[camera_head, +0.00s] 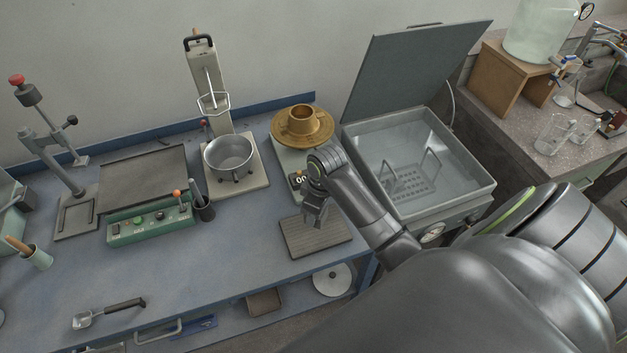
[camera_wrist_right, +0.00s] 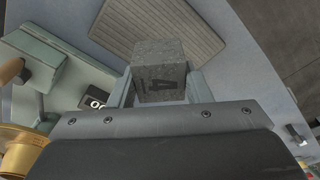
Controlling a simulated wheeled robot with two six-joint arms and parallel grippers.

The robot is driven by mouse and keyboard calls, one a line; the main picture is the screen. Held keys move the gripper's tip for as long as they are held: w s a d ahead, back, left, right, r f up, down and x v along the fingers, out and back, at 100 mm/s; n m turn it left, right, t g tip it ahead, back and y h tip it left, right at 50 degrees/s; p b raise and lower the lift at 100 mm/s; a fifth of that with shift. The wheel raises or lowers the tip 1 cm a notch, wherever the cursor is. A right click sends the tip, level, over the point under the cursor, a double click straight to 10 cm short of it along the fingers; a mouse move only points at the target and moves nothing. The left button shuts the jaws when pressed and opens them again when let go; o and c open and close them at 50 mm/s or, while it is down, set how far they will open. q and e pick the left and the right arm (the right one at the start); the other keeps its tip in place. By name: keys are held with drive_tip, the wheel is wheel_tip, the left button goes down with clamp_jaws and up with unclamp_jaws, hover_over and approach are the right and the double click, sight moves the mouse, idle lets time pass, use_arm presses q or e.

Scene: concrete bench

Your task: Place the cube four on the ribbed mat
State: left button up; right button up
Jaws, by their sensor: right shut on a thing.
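The cube four (camera_wrist_right: 158,62), a grey concrete block with a dark 4 on its face, is between the fingers of my right gripper (camera_wrist_right: 160,88), which is shut on it. In the head view my right gripper (camera_head: 313,215) points down over the back part of the ribbed mat (camera_head: 318,238). The cube is hard to make out there, dark against the gripper. In the wrist view the ribbed mat (camera_wrist_right: 125,30) lies beyond the cube, which overlaps its edge in the picture. I cannot tell the cube's exact height. My left gripper does not show.
A scale with a brass piece (camera_head: 298,128) stands just behind the mat. A steel pot (camera_head: 230,155), a green control box (camera_head: 150,226) and a scoop (camera_head: 95,315) are to the left. The bench's front-middle is clear.

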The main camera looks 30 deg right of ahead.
drive_tip(key=shift+f, duration=0.8)
drive_tip(key=shift+w+f, duration=0.2)
drive_tip(key=shift+f, duration=1)
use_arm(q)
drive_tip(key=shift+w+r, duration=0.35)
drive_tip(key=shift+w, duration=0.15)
use_arm(e)
drive_tip(key=shift+f, duration=0.55)
drive_tip(key=shift+f, duration=0.15)
drive_tip(key=o, duration=1.1)
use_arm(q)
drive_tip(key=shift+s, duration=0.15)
use_arm(e)
drive_tip(key=shift+o, duration=0.3)
drive_tip(key=r, duration=0.4)
drive_tip(key=s+r, duration=0.1)
drive_tip(key=r, duration=0.3)
drive_tip(key=r+b, duration=0.1)
drive_tip(key=r, duration=0.3)
drive_tip(key=shift+s+d+r, duration=0.1)
drive_tip(key=shift+s+d, duration=0.05)
drive_tip(key=shift+d, duration=0.2)
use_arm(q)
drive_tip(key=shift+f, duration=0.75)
